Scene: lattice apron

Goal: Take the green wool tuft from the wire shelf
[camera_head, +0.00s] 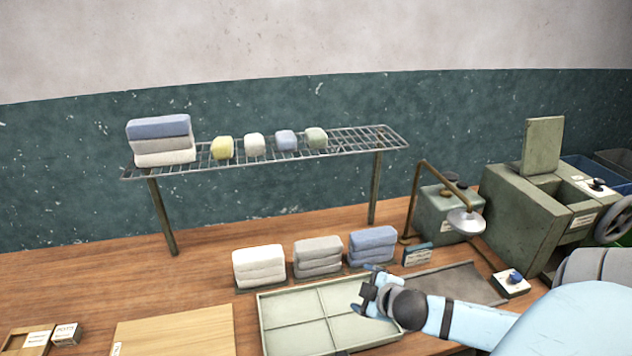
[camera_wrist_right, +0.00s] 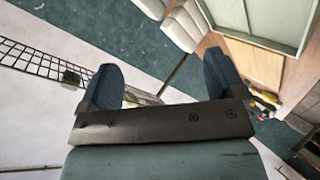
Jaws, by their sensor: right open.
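The green wool tuft (camera_head: 316,137) is a small pale green block on the wire shelf (camera_head: 362,141). It is the rightmost of the tufts in the row, just right of a blue tuft (camera_head: 286,140). My right gripper (camera_head: 371,291) is low over the right part of the divided tray, well below and in front of the shelf. In the right wrist view its two fingers (camera_wrist_right: 163,82) stand wide apart with nothing between them. The shelf's mesh shows there at the left (camera_wrist_right: 38,66), with a small dark block whose identity I cannot tell. My left gripper is out of view.
A white tuft (camera_head: 255,144), a yellow tuft (camera_head: 222,148) and a folded stack (camera_head: 163,142) share the shelf. Below stand white (camera_head: 259,266), grey (camera_head: 318,257) and blue (camera_head: 373,246) stacks. A lamp (camera_head: 466,221) and green machine (camera_head: 530,215) stand at right. Space above the shelf is free.

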